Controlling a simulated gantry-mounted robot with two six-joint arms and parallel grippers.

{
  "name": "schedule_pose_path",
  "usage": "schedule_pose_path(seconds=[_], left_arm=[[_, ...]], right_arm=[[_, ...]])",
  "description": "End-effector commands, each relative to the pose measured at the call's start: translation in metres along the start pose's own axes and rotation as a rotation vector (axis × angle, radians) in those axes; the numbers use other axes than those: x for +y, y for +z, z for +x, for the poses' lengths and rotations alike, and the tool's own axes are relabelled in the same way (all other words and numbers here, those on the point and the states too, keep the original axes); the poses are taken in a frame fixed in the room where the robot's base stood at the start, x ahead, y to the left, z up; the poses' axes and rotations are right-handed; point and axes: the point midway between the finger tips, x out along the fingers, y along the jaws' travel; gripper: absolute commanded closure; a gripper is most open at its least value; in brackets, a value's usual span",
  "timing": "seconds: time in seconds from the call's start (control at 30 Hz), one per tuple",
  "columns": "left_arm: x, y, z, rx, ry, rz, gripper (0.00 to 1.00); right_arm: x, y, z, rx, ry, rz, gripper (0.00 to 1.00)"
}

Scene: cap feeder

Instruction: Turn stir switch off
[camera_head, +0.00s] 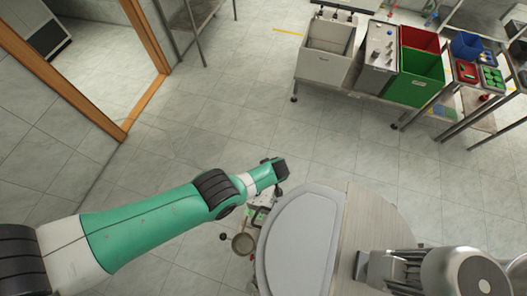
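My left arm, green and white with dark joints, reaches in from the left. Its dark end with the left gripper (279,180) is above the left edge of a round machine with a pale grey lid (305,240). The fingers are too small and dark to tell whether they are open. A small control box (259,216) with a green patch sits at the machine's left side, just below the arm's end and partly covered. I cannot make out the stir switch or its position. I cannot identify my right gripper in this view.
Grey metal parts with a cylinder (465,272) stand at the lower right. A grey bin (325,65), a grey unit with knobs (377,62) and a green bin (413,85) stand at the back right. The tiled floor between is clear.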

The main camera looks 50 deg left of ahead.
Motion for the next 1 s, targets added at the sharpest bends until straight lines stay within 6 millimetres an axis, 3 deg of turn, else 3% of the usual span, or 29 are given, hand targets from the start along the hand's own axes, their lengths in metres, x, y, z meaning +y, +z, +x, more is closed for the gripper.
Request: schedule_pose_path(seconds=[0.5, 0.53, 0.67, 1.0], left_arm=[[-0.0004, 0.0004, 0.0004, -0.001, -0.007, -0.02, 1.0], [-0.0004, 0.0004, 0.0004, -0.001, -0.007, -0.02, 0.45], [-0.0003, 0.0003, 0.0002, 0.0, -0.007, -0.019, 0.21], [-0.0001, -0.0006, -0.0022, 0.0, -0.007, -0.018, 0.2]], right_arm=[[0.0, 0.0013, -0.0015, 0.0, 0.0, 0.0, 1.0], [0.0, 0.0013, -0.0015, 0.0, 0.0, 0.0, 1.0], [0.0, 0.0013, -0.0014, 0.0, 0.0, 0.0, 1.0], [0.0, -0.0004, 0.0004, 0.0, 0.0, 0.0, 1.0]])
